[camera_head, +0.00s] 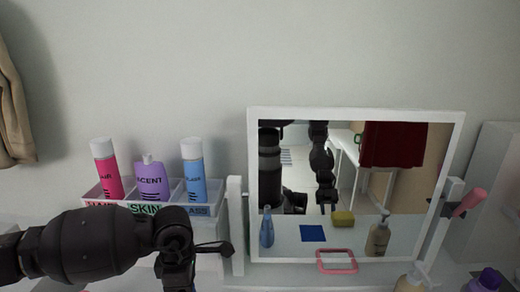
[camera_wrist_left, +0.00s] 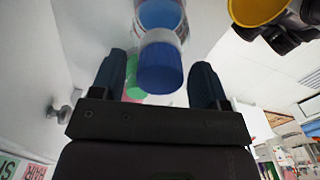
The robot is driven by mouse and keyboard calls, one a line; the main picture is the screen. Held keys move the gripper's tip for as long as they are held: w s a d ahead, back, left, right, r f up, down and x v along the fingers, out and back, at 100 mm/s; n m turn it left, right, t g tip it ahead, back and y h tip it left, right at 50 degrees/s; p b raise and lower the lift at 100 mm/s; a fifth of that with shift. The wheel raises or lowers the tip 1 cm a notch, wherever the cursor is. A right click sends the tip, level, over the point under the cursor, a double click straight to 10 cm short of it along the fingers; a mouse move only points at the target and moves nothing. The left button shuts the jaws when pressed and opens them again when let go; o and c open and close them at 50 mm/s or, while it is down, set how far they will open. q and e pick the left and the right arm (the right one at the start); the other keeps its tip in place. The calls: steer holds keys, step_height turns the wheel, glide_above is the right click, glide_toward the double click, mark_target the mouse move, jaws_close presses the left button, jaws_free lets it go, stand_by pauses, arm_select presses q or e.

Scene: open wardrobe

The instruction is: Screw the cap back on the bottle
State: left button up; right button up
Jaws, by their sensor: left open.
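In the left wrist view, a blue ribbed cap (camera_wrist_left: 160,68) shows between my left gripper's fingers (camera_wrist_left: 159,80). The fingers are open, with a visible gap on each side of the cap. A pale ring and part of a clear and blue bottle (camera_wrist_left: 158,14) show directly behind the cap; I cannot tell whether the cap is threaded on. In the head view, my left arm comes in from the left and bends down below the rack; its fingertips are cut off or hidden at the bottom edge. My right gripper is not seen directly.
A white rack (camera_head: 150,209) holds a pink bottle (camera_head: 105,172), a purple bottle (camera_head: 151,182) and a blue bottle (camera_head: 194,170). A white-framed mirror (camera_head: 355,113) stands right of it. A pump bottle (camera_head: 412,280) and a purple-capped item (camera_head: 487,281) are at lower right.

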arm_select(q)
steer(key=shift+r+n+p, duration=0.2)
steer(key=shift+n+p, duration=0.3)
steer(key=shift+n, duration=0.7)
steer(key=shift+n+p, duration=0.4)
steer(key=shift+n, duration=0.8)
steer(key=n+p, duration=0.2)
steer(key=n, duration=0.1)
steer(key=shift+f+n+p, duration=0.15)
steer(key=shift+n+p, duration=0.25)
steer(key=shift+n, duration=0.8)
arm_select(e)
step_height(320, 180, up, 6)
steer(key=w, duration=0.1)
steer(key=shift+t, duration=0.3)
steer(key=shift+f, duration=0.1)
